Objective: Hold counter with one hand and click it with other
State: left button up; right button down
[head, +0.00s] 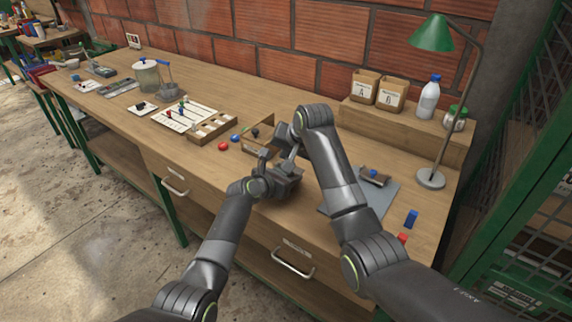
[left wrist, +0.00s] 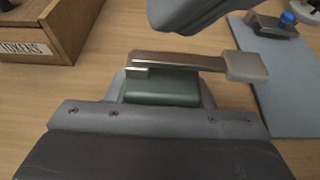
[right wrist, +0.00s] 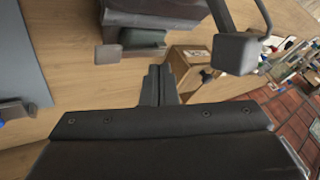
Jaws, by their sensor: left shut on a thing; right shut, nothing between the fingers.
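The counter (left wrist: 162,88) is a small dark green block with a flat metal lever (left wrist: 175,60) across its top, ending in a grey pad. My left gripper (head: 283,178) is shut on it above the bench; its fingertips are mostly hidden in the left wrist view. In the right wrist view the counter (right wrist: 142,39) shows beyond my fingers, partly under the dark left gripper. My right gripper (right wrist: 160,86) is shut and empty, close to the counter. A dark grey part of it also fills the top of the left wrist view. Contact with the lever cannot be seen.
A wooden tokens box (left wrist: 45,30) stands just behind the grippers. A blue-grey mat (head: 385,198) holds a small device with a blue knob (head: 374,172). Red and blue blocks (head: 411,218) lie at the right. A lamp (head: 431,178) and bottle (head: 429,100) stand at the back right.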

jog(key=shift+f, duration=0.1)
dwell(0.3)
jog(key=shift+f, duration=0.3)
jog(key=shift+f, duration=0.35)
dwell(0.5)
pick_arm(q)
jog(key=shift+s+d+r, duration=0.1)
jog(key=shift+r, duration=0.1)
pick_arm(e)
jog(key=shift+s+d+f, duration=0.1)
jog(key=shift+s+f, duration=0.15)
jog(key=shift+f, duration=0.4)
pick_arm(q)
jog(key=shift+f, duration=0.1)
pick_arm(e)
jog(key=shift+w+a+r, duration=0.1)
jog(key=shift+w+r, duration=0.05)
jog(key=shift+r, duration=0.35)
jog(key=shift+w+a+r, duration=0.1)
jog(key=shift+r, duration=0.65)
pick_arm(q)
jog(key=shift+f, duration=0.1)
